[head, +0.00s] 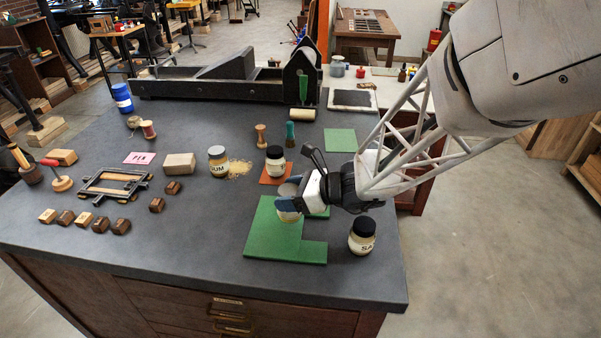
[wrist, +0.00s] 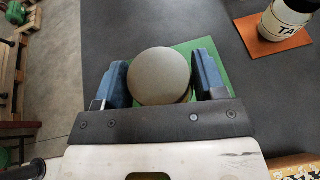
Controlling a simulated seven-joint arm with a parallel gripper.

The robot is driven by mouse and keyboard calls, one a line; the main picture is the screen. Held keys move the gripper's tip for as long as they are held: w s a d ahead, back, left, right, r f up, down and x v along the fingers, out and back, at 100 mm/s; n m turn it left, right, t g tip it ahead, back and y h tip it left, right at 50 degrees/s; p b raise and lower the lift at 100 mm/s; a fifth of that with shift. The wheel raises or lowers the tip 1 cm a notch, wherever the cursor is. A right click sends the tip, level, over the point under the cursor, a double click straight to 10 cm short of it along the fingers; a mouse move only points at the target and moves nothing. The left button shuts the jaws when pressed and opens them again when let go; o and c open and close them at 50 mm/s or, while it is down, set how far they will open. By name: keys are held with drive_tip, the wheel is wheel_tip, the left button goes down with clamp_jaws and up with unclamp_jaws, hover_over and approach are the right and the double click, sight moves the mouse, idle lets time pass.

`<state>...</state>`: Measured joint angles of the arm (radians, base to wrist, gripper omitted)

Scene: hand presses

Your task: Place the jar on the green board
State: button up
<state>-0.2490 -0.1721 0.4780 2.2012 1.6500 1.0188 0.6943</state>
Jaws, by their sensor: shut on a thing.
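My gripper (head: 289,199) is shut on a jar (head: 289,216) with a flat grey-beige lid. In the wrist view the round lid (wrist: 160,76) sits between the two blue fingers (wrist: 160,82), which hide much of the jar's body. The jar appears upright. It is over the green board (head: 262,240), a notched flat board near the front of the bench; green also shows behind the lid in the wrist view (wrist: 222,66). I cannot tell whether the jar's base touches the board.
A black-lidded jar (head: 362,237) stands right of the board. Another black-lidded jar (head: 275,160) stands on an orange mat behind it. A separate green square (head: 340,140) lies farther back. Bench space left of the board is clear.

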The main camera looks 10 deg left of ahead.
drive_tip(key=shift+f, duration=1.7)
drive_tip(key=shift+f, duration=0.15)
drive_tip(key=o, duration=1.1)
drive_tip(key=shift+c, duration=0.2)
drive_tip(key=shift+d+r, duration=0.15)
drive_tip(key=shift+r, duration=0.05)
drive_tip(key=v, duration=1.1)
drive_tip(key=shift+d+r, duration=0.2)
drive_tip(key=shift+d, duration=0.1)
drive_tip(key=shift+s, duration=0.1)
